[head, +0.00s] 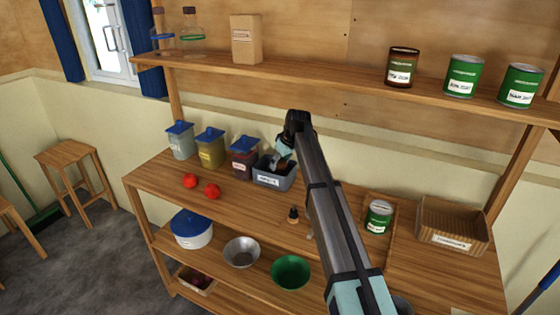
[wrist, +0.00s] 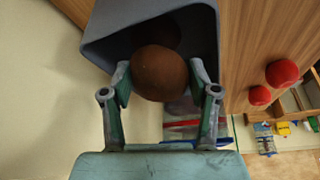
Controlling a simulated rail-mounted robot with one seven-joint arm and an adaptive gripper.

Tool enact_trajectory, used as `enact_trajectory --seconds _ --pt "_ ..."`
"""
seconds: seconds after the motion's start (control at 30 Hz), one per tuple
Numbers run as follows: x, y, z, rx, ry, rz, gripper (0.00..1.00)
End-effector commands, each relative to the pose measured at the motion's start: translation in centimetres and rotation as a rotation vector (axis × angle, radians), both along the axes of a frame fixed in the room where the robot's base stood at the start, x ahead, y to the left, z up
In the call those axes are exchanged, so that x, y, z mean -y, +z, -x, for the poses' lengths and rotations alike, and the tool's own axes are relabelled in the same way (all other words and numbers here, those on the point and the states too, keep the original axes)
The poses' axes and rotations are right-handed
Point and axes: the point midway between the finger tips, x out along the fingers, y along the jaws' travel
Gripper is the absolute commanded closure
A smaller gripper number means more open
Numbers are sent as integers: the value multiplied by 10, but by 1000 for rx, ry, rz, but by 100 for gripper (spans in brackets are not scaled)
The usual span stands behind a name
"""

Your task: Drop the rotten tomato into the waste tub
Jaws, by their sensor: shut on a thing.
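The rotten tomato (wrist: 160,74) is a dull brown ball held between the two fingers of my gripper (wrist: 161,88) in the wrist view. My gripper also shows in the head view (head: 283,157), low over the open grey tub (head: 268,181), whose front label is too small to read. In the wrist view the tub (wrist: 101,37) surrounds the far side of the tomato, which lies over or within its opening; its exact height against the rim is unclear. A dark round patch inside the tub may be a shadow.
Two red tomatoes (head: 191,181) lie left on the worktop. Lidded containers (head: 241,158) stand in a row directly left of the tub. A shelf (head: 330,75) runs above.

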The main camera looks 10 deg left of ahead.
Motion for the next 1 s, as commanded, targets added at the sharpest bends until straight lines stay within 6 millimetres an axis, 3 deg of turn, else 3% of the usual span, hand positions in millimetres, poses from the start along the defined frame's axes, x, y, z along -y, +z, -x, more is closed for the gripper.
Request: enact_trajectory --seconds 0.13,0.17,0.2,0.23,0.67,1.0 --pt "0 0 0 0 0 0 60" --pt "0 0 0 0 0 0 33" --pt "0 0 0 0 0 0 19" --pt "0 0 0 0 0 0 11" --pt "1 3 1 0 0 0 11" --pt "13 41 11 2 0 -1 11"
